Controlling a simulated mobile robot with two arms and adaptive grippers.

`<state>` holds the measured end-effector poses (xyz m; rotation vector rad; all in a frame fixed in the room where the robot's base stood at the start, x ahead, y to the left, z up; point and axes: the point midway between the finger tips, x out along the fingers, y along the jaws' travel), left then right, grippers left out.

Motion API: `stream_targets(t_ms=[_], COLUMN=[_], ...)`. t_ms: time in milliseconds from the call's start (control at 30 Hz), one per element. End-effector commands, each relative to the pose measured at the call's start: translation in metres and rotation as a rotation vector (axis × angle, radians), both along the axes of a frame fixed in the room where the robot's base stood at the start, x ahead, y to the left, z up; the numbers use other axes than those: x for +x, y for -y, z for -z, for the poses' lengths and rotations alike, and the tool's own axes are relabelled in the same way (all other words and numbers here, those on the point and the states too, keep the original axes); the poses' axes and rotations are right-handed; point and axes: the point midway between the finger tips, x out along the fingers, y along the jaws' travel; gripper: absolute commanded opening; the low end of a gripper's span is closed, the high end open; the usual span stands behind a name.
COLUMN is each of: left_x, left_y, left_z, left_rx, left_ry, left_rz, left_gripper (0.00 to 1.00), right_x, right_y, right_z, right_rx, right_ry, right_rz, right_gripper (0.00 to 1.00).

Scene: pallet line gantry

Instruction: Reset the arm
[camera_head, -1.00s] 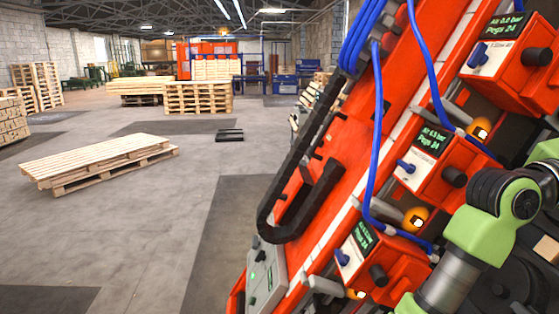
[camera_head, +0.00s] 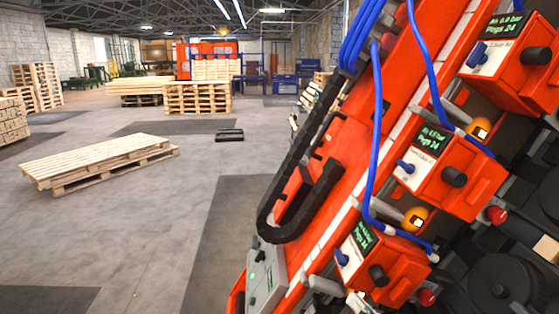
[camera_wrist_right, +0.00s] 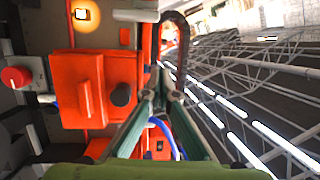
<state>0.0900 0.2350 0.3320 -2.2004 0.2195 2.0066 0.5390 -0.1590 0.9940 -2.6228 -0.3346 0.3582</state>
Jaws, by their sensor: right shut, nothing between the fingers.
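My right gripper (camera_wrist_right: 164,88) is shut and empty in the right wrist view, its two dark green fingers meeting at the tips. A red valve box with a black knob (camera_wrist_right: 90,90) is to the left of the fingers there. In the head view only a small pale part of what looks like my right gripper (camera_head: 357,302) shows at the bottom edge, in front of the lowest red box (camera_head: 380,264). The rest of the right arm is out of that view. My left gripper is in neither view.
A tilted red gantry (camera_head: 345,190) fills the right side, with red display boxes (camera_head: 445,172), blue hoses (camera_head: 374,140) and a black cable chain (camera_head: 290,170). A wooden pallet (camera_head: 100,162) lies on the floor at left. Grey floor (camera_head: 150,240) is open in front.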

Motion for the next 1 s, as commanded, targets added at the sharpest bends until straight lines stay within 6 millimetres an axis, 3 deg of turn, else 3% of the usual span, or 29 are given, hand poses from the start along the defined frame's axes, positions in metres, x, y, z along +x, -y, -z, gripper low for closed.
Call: stream_targets(t_ms=[33, 100, 200, 300, 433, 600, 867, 1000], left_x=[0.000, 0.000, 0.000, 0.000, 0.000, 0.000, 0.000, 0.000], left_y=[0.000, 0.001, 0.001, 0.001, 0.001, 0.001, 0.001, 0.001], left_z=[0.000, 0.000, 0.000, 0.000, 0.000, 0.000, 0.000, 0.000], left_rx=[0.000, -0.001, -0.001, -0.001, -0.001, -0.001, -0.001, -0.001], left_ry=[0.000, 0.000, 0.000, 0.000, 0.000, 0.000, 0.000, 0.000], left_rz=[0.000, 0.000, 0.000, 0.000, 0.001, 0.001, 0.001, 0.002], left_gripper=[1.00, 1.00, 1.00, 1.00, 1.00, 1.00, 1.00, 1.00], right_x=[-0.019, -0.047, -0.094, -0.140, -0.195, -0.264, -0.247, -0.247], right_y=[-0.002, -0.002, 0.004, 0.013, 0.028, 0.047, 0.044, 0.043], right_z=[0.036, 0.081, 0.136, 0.176, 0.211, 0.237, 0.313, 0.366], right_rx=[-0.075, -0.182, -0.318, -0.429, -0.545, -0.668, -0.666, -0.666], right_ry=[-0.097, -0.228, -0.409, -0.564, -0.734, -0.929, -0.955, -0.975], right_rz=[-0.019, -0.047, -0.087, -0.125, -0.168, -0.220, -0.232, -0.242], right_gripper=[0.00, 0.00, 0.00, 0.00, 0.00, 0.00, 0.00, 0.00])
